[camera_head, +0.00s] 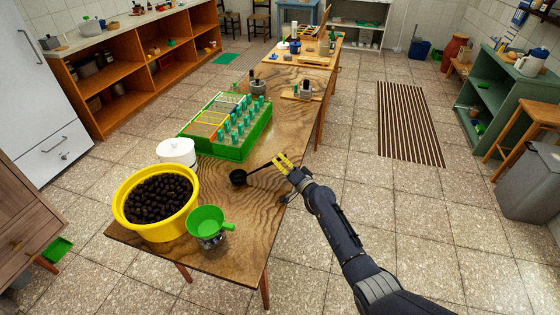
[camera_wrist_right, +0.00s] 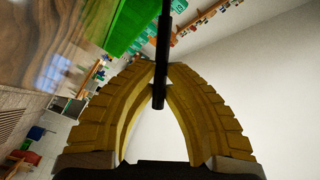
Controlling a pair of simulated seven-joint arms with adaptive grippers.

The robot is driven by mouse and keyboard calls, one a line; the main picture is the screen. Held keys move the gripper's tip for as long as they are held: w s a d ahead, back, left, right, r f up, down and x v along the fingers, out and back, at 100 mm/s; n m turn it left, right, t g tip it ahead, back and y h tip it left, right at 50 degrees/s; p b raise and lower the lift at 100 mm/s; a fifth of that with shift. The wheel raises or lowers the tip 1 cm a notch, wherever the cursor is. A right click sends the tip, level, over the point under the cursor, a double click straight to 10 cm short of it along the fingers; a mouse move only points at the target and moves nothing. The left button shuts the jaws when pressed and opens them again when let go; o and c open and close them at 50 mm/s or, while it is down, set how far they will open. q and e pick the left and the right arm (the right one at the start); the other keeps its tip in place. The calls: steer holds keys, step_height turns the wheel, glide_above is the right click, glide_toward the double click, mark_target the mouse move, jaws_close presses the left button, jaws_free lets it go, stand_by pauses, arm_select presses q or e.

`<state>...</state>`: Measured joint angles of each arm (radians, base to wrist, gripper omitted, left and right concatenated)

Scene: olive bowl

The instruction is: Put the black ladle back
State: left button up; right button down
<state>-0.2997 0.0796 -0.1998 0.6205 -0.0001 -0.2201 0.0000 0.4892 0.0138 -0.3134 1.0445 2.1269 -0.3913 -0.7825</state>
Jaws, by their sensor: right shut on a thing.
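The black ladle (camera_head: 239,177) is at the right edge of the wooden table, its bowl toward the left and its handle running up to the right. My right gripper (camera_head: 282,162) has yellow fingers shut on the handle end. In the right wrist view the dark handle (camera_wrist_right: 162,60) passes between the yellow fingertips (camera_wrist_right: 160,75). I cannot tell whether the ladle's bowl touches the table or hangs just above it. My left gripper is not in view.
A yellow bowl of dark olives (camera_head: 122,200), a green funnel on a jar (camera_head: 205,220), a white lidded pot (camera_head: 177,152) and a green rack with several bottles (camera_head: 232,152) stand on the wooden table (camera_head: 250,225). Bare tabletop lies around the ladle.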

steer(key=c, duration=1.5)
jaws_free()
steer(key=shift+f, duration=0.1)
